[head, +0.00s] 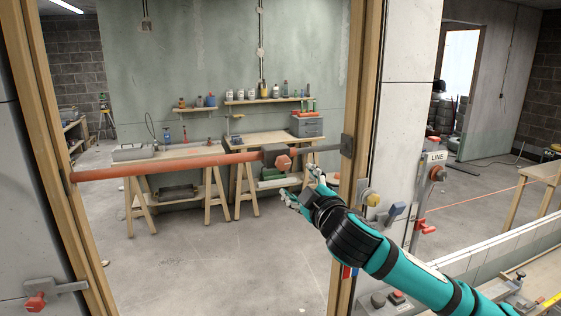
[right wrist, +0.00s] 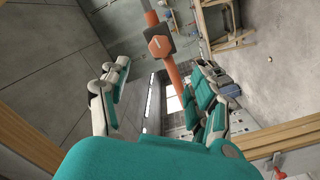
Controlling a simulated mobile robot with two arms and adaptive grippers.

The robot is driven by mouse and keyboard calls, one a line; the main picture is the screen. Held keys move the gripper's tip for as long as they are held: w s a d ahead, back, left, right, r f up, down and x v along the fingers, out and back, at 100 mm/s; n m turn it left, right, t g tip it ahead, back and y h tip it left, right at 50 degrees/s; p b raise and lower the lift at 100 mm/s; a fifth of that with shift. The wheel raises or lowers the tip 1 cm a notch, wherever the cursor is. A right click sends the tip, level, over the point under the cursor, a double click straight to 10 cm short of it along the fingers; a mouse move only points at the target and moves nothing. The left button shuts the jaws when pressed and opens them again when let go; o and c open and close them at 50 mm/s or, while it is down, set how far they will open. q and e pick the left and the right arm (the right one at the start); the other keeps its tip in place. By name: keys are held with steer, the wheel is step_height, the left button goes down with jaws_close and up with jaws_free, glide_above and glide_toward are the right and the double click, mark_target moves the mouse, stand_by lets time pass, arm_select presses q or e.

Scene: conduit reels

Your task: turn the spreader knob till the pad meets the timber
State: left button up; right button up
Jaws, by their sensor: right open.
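An orange spreader bar (head: 170,167) spans the doorway between the left timber (head: 58,130) and the right timber (head: 362,100). Its orange knob (head: 284,162) sits on a dark block near the right end. A thin grey rod runs from there to the dark pad (head: 347,147) at the right timber; I cannot tell whether a gap is left. My right gripper (head: 301,186) is open and empty, just below and right of the knob. In the right wrist view the knob (right wrist: 160,46) shows ahead, beyond the spread fingers and apart from them. My left gripper is out of view.
A workbench (head: 265,136) and a trestle table (head: 180,152) stand beyond the doorway. A post labelled LINE (head: 436,157) with red fittings stands right of the timber. A red-knobbed clamp (head: 36,300) is at lower left. The floor beyond is mostly clear.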

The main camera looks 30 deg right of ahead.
mark_target(284, 164)
steer(key=p+x, duration=0.4)
steer(key=x, duration=0.8)
steer(key=shift+r, duration=0.1)
steer(key=shift+x, duration=0.8)
steer(key=shift+c, duration=0.2)
steer(key=c, duration=1.2)
